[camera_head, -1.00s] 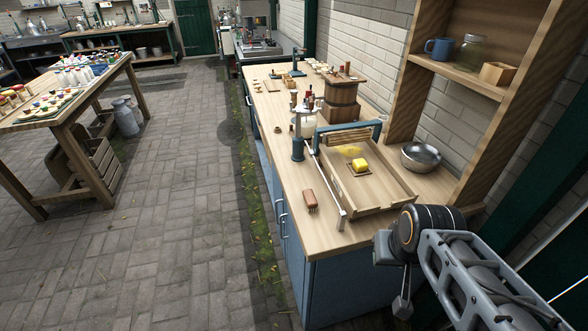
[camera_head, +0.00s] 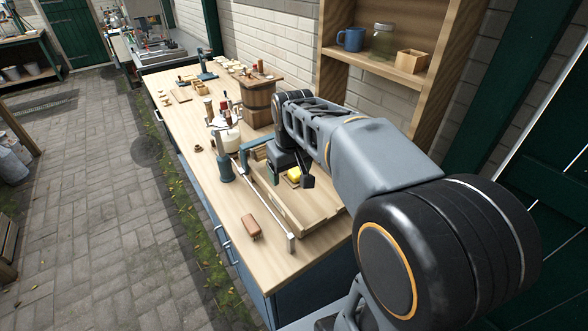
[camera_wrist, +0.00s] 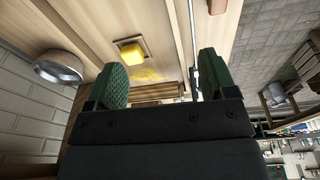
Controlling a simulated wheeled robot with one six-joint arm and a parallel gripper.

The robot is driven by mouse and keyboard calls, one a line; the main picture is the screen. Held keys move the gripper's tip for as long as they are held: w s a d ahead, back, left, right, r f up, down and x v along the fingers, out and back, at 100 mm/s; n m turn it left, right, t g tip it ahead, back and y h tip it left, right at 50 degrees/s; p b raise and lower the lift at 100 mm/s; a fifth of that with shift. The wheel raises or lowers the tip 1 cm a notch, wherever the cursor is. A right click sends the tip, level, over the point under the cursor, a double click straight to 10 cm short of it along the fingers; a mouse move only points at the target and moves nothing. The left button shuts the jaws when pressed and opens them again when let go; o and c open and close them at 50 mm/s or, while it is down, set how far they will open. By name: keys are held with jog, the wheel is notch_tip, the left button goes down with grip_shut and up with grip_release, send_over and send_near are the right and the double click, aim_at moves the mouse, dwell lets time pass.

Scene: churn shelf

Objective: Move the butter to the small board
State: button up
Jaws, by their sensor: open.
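The yellow butter (camera_head: 293,174) sits inside the shallow wooden tray (camera_head: 318,222) on the counter. In the wrist view the butter (camera_wrist: 131,52) lies beyond the fingertips, left of the middle, apart from both fingers. A small flat board (camera_head: 181,95) lies farther back on the counter; I cannot tell for certain that it is the small board. My gripper (camera_head: 296,172) hangs over the tray close to the butter and partly covers it. In the wrist view my gripper (camera_wrist: 160,72) shows its green fingers spread wide with nothing between them.
A brown block-like brush (camera_head: 251,227) lies at the counter's front. A metal bowl (camera_wrist: 58,67) sits beside the tray.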

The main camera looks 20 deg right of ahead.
jog(key=w+d+r+n+g+p, duration=0.1)
jog(key=w+d+g, duration=0.1)
jog(key=w+d, duration=0.7)
send_over(296, 171)
notch_tip(296, 171, down, 8)
jog(key=shift+s+d+r+p, duration=0.1)
jog(key=shift+s+d+p, duration=0.05)
jog(key=shift+p, duration=0.15)
jog(key=shift+w+f+p, duration=0.2)
jog(key=shift+f+p, duration=0.3)
jog(key=shift+f, duration=2.5)
jog(key=c, duration=1.1)
jog(key=shift+r, duration=0.1)
